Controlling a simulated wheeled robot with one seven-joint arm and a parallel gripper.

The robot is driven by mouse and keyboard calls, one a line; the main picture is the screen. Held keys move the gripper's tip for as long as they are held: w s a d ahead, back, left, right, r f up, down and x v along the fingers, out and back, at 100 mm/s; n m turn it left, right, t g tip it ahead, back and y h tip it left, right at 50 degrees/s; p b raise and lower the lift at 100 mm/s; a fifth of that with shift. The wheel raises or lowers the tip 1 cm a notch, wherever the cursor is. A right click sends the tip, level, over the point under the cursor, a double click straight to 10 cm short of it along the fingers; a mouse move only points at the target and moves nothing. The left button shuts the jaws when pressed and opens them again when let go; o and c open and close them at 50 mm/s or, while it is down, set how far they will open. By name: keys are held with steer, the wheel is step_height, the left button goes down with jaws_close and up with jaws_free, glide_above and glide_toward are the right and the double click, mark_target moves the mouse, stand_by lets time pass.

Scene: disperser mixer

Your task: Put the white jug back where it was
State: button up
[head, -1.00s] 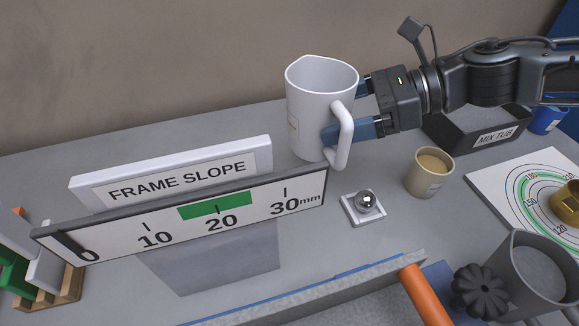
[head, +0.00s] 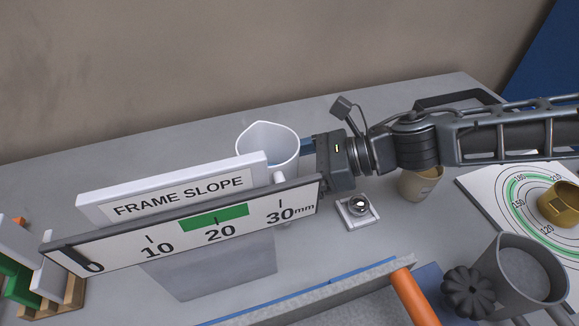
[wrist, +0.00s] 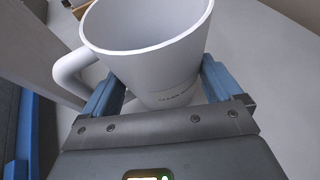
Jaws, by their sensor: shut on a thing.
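The white jug (head: 268,140) is in the head view behind the right part of the frame slope sign (head: 180,203), which hides its lower part. The jug looks upright and its top is open. My gripper (wrist: 160,92) is shut on the jug, with one blue finger on each side of its body in the wrist view. The jug's handle (wrist: 72,75) is on the left there. In the head view my gripper comes from the right. Whether the jug's base touches the table is hidden.
A steel ball on a white square base (head: 358,208) is just right of the sign. A tan cup (head: 420,183) stands under my arm. A dial board (head: 500,190), a grey pot (head: 522,268) and an orange bar (head: 413,297) are to the right.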

steer(key=o, duration=1.1)
steer(key=shift+c, duration=0.2)
steer(key=b+v, duration=0.2)
steer(key=v, duration=1)
steer(key=shift+r, duration=0.2)
